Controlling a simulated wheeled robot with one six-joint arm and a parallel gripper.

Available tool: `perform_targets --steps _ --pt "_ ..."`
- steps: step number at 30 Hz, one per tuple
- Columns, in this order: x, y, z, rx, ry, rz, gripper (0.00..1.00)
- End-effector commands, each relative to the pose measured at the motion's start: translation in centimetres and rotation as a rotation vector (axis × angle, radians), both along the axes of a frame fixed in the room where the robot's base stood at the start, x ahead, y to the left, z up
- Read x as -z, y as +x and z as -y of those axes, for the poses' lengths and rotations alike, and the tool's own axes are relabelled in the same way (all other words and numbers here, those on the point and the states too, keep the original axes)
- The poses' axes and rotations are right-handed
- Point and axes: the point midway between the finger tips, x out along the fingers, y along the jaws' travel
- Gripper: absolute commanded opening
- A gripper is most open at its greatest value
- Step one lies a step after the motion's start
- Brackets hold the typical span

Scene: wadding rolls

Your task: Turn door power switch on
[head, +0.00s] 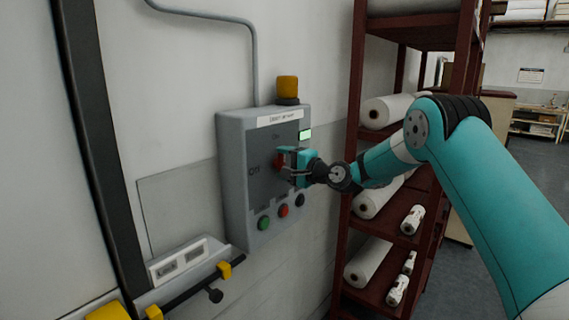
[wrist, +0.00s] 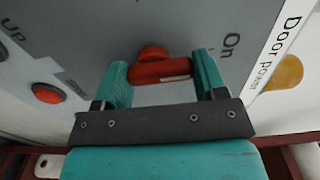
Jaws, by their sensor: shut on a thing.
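The door power switch is a red rotary handle (wrist: 160,72) on a grey control box (head: 235,150). In the wrist view it lies almost level between the two teal fingers, with a pale mark near its right end. The printed word On is just beyond the right finger. My gripper (wrist: 162,82) is shut on the handle, one finger at each end. In the head view the red handle (head: 279,160) shows just left of my gripper (head: 287,164), partly hidden by it. The words On above and Off to the left are readable there.
Below the switch are a green button (head: 264,223), a red button (head: 283,211) and a black button (head: 300,200). A dark red shelf (head: 354,110) with white rolls stands close right.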

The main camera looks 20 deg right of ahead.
Motion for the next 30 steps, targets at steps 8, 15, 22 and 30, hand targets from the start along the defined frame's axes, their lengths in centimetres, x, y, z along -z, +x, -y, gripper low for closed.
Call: perform_targets --steps 8,15,22,30 --pt "0.1 0.0 0.0 0.0 0.002 -0.003 0.91" --pt "0.0 0.0 0.0 0.0 0.001 -0.001 0.91" --pt "0.4 -1.6 1.3 0.003 0.0 -0.001 0.91" --pt "0.6 -7.1 5.3 0.006 0.002 -0.001 0.91"
